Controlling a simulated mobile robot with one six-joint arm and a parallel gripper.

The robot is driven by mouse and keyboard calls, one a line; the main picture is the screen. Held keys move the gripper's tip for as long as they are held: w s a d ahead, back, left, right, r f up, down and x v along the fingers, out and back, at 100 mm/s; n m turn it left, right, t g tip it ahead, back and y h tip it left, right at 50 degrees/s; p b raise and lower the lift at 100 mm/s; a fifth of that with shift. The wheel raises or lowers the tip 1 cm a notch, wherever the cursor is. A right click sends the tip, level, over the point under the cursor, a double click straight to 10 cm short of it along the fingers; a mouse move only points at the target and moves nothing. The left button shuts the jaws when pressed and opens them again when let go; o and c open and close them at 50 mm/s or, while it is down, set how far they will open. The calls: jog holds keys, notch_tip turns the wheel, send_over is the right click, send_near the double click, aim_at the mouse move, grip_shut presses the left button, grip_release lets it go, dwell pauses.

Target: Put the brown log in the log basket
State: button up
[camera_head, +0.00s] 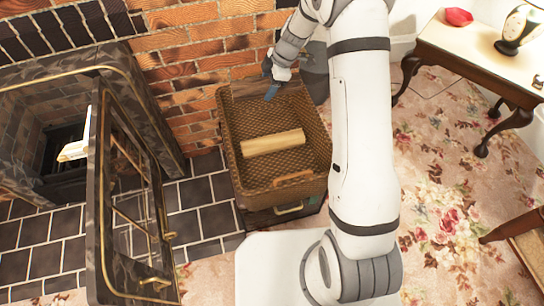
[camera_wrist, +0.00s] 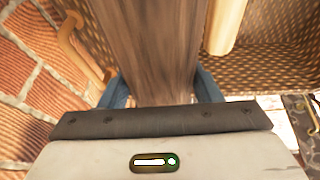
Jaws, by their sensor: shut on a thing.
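The brown log (camera_wrist: 145,45) is between the blue fingers of my gripper (camera_wrist: 160,88), which is shut on it; it stretches away from the wrist. In the head view my gripper (camera_head: 270,82) is at the far end of the log basket (camera_head: 310,118), a brown wicker basket with light wooden handles. The brown log (camera_head: 247,89) shows there beside the fingers, level with the basket's far rim. I cannot tell whether it touches the wicker. Its far end is cut off in the wrist view.
A pale log (camera_head: 273,142) lies inside the basket, right of the brown log in the wrist view (camera_wrist: 226,25). The brick wall (camera_head: 190,70) is close behind the basket. An open fireplace door (camera_head: 125,190) stands left. A side table (camera_head: 480,60) stands right.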

jog(key=shift+w+a+f+n, duration=0.2)
jog(key=shift+a+f+n, duration=0.1)
jog(key=shift+a+f, duration=0.05)
jog(key=shift+a+f+b, duration=0.1)
jog(key=shift+f+b, duration=0.15)
jog(key=shift+b, duration=0.05)
notch_tip(320, 180, down, 9)
jog(key=b, duration=0.3)
jog(key=shift+f, duration=0.15)
jog(key=shift+f+b, duration=0.35)
jog(key=shift+b, duration=0.1)
jog(key=shift+f+b, duration=0.3)
jog(key=shift+b, duration=0.2)
jog(key=o, duration=1.2)
